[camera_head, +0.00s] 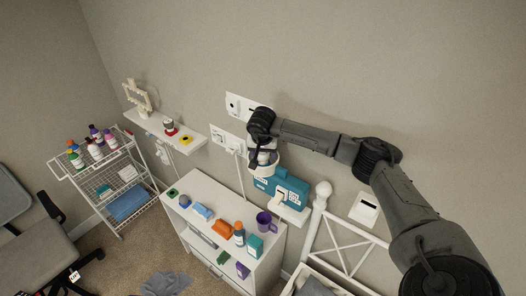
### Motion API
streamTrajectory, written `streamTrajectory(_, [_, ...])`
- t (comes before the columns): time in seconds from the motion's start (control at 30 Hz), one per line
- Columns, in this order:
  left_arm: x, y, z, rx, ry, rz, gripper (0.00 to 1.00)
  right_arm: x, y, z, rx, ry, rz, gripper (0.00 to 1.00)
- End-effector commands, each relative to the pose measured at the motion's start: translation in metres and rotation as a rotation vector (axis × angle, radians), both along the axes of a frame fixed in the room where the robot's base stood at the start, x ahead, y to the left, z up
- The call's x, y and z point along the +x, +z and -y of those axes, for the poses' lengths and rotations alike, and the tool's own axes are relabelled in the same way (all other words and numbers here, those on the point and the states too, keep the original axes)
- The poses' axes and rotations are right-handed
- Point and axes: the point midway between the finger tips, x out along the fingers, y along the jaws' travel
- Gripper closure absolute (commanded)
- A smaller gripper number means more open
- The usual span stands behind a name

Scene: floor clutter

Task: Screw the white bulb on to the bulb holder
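My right arm reaches in from the right along the wall. Its gripper (262,150) points down at the wall, just above a teal box (288,188). A small white rounded thing (265,157) shows at the gripper's fingers; it may be the white bulb, but it is too small to be sure. The fingers are partly hidden, so whether they are closed on it is unclear. A red-based thing with a pale top (170,127) stands on the left wall shelf; I cannot tell whether it is the bulb holder. My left gripper is not in view.
The white wall shelf (150,122) also holds a yellow item (186,140). White wall plates (228,140) are left of the gripper. Below stands a white cabinet (210,190) with several small items. A wire cart (100,172) and a chair are at left.

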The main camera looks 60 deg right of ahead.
Motion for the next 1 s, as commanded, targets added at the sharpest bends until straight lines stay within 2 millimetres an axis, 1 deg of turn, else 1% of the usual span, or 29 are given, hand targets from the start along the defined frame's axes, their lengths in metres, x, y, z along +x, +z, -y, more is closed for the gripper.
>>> streamTrajectory(0.03, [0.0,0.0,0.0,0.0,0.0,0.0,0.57,0.0,0.0,0.0,0.001,0.0,0.0,0.34])
streamTrajectory(0.2, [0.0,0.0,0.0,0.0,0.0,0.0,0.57,0.0,0.0,0.0,0.0,0.0,0.0,0.18])
streamTrajectory(0.27, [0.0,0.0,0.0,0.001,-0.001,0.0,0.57,0.0,0.0,0.0,0.0,0.0,0.0,0.13])
streamTrajectory(0.47, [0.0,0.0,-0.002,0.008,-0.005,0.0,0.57,0.0,0.001,0.0,0.0,0.0,0.001,0.13])
streamTrajectory(0.57, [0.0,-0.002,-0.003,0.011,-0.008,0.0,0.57,0.0,0.005,-0.001,0.0,0.001,0.003,0.13])
streamTrajectory(0.67, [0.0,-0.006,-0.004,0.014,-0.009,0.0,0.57,-0.001,0.015,-0.005,0.001,0.001,0.005,0.13])
streamTrajectory(0.77, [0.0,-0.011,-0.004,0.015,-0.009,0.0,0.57,-0.003,0.032,-0.009,-0.002,0.001,0.006,0.13])
streamTrajectory(1.0, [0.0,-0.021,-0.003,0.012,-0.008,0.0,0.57,-0.01,0.078,-0.022,0.0,0.001,0.005,0.13])
